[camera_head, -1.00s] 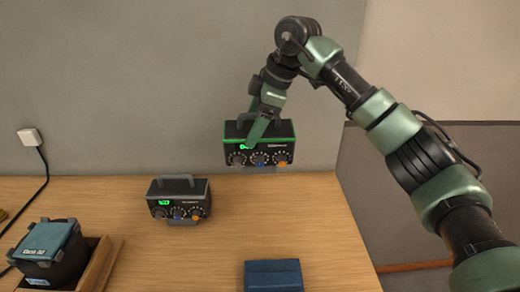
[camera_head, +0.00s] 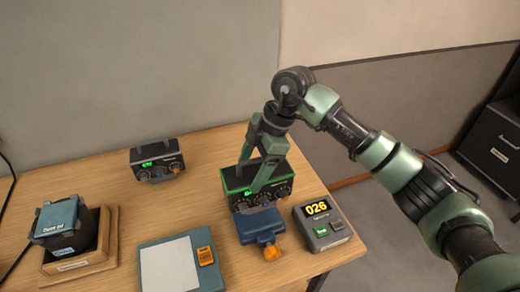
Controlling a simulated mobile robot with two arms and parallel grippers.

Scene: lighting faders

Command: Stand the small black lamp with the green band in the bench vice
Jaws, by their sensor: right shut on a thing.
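The small black lamp with the green band (camera_head: 233,188) is a box with a green rim, a lit green display and several knobs on its front. My right gripper (camera_head: 264,176) is shut on its top and holds it upright. The blue bench vice (camera_head: 262,226), with an orange knob at its front, is directly below it. The lamp's lower edge meets or overlaps the vice's top in the picture. I cannot tell whether it rests in the jaws, as the lamp hides them. My left gripper is out of view.
A similar black lamp without a green rim (camera_head: 157,166) stands at the back left. A grey device reading 026 (camera_head: 324,228) is close right of the vice. A blue-framed pad (camera_head: 172,267) lies left of it. A dark box sits in a wooden tray (camera_head: 112,233) at far left.

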